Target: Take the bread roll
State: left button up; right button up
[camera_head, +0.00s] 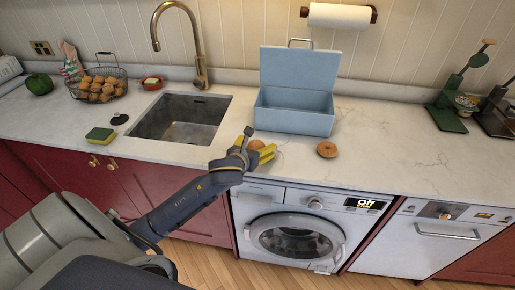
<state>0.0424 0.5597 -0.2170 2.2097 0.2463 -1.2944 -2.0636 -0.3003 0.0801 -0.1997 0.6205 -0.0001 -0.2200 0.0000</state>
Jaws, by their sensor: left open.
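A round brown bread roll (327,149) lies on the pale countertop, right of my left gripper and in front of the blue bread box. A second small brown roll-like item (256,145) lies right by my left gripper, partly hidden by it. A yellow item (268,152), perhaps a banana, is beside that one. My left gripper (248,143) is open above the counter's front edge. Whether its fingers touch the nearby items I cannot tell. My right gripper is not in view.
The light blue bread box (293,120) stands with its lid raised. A sink (182,117) with a tall brass faucet (199,62) is to its left.

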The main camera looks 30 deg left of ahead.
pick_arm(q)
jog(key=c, duration=1)
jog(key=shift+r, duration=0.1)
